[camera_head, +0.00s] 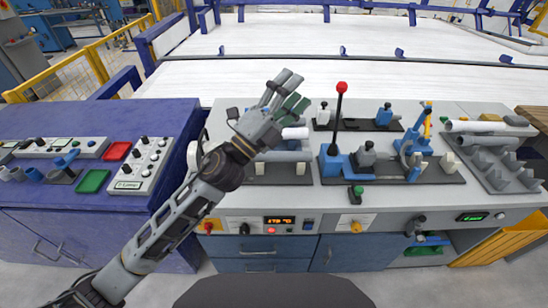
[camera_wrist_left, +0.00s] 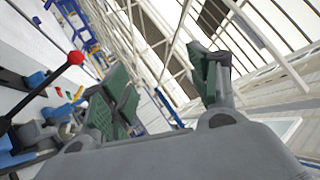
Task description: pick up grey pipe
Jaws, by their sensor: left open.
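Several pipes lie at the right end of the workbench by a grey rack (camera_head: 503,177): a light grey pipe (camera_head: 475,126), another light grey pipe (camera_head: 487,141) below it, and a short darker grey pipe (camera_head: 516,121). Which one is the task's grey pipe I cannot tell. My left gripper (camera_head: 293,91) is raised above the left part of the bench, well left of these pipes. Its green-padded fingers are apart and empty. They also show spread in the left wrist view (camera_wrist_left: 165,90), with no pipe between them. My right gripper is not in view.
A black lever with a red knob (camera_head: 341,87) stands upright just right of my left gripper; it also shows in the wrist view (camera_wrist_left: 75,58). Blue and grey clamps (camera_head: 414,160) stand between it and the rack. A purple cabinet (camera_head: 60,112) with control panels is at left.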

